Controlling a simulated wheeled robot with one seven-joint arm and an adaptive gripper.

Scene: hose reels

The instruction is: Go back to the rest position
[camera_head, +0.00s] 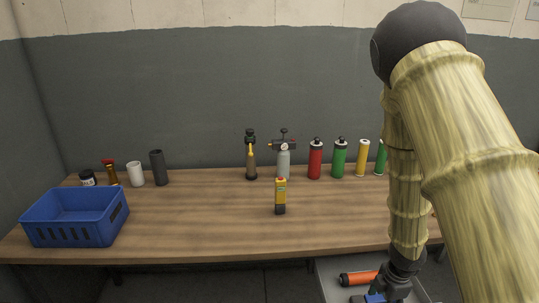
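My arm comes down the right side of the picture, in front of the table. Its end, my gripper (380,297), is low at the bottom edge, below the table's front edge. Its fingers are cut off by the frame, so I cannot see whether it is open or shut. An orange-red cylinder with a black end (362,277) lies on its side just left of my wrist, over a light grey surface. I cannot tell whether my gripper touches it.
On the wooden table (200,215) stand a blue crate (82,238) at left and a yellow tool (280,198) in the middle. Several bottles and tubes line the back, including a red bottle (315,160) and a green one (339,160). The front middle is clear.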

